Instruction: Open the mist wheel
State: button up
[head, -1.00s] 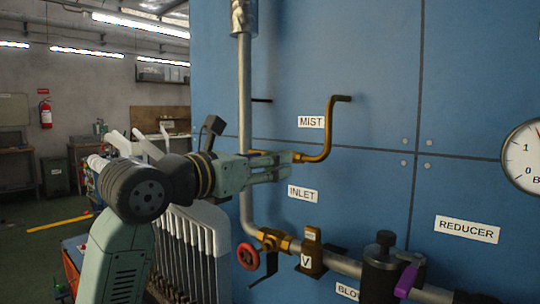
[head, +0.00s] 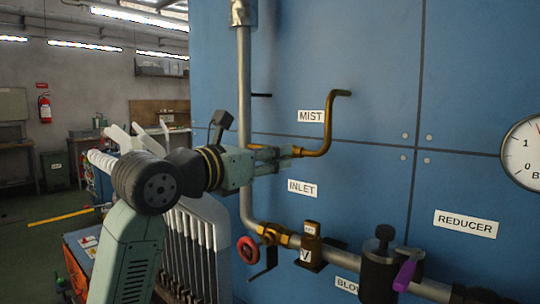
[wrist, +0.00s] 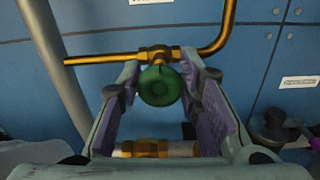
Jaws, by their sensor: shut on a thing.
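The mist wheel is a small round green handwheel (wrist: 160,86) on a brass valve body (wrist: 157,55) in the brass pipe. In the wrist view it sits between my two fingertips, which close on its left and right sides. My gripper (head: 276,157) shows in the head view at the brass pipe, below the MIST label (head: 311,116). There the wheel is hidden by my fingers.
The brass pipe (head: 327,122) bends upward right of my gripper. A grey vertical pipe (head: 245,90) stands behind it. Below are the INLET label (head: 302,188), a red handwheel (head: 247,249) and a purple lever (head: 404,275). Blue panels back everything.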

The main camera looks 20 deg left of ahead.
jog(key=shift+c, duration=1.4)
jog(key=shift+n, duration=0.4)
jog(key=n, duration=0.3)
jog(key=shift+a+n, duration=0.1)
jog(key=shift+n, duration=0.3)
jog(key=n+b, duration=0.1)
jog(key=n, duration=0.3)
jog(key=shift+n, duration=0.3)
jog(key=n, duration=0.4)
jog(key=shift+a+b, duration=0.1)
jog(key=shift+b, duration=0.25)
jog(key=n+b, duration=0.1)
jog(key=n, duration=0.4)
jog(key=shift+f, duration=0.1)
jog(key=shift+w+n, duration=0.1)
jog(key=shift+n, duration=0.2)
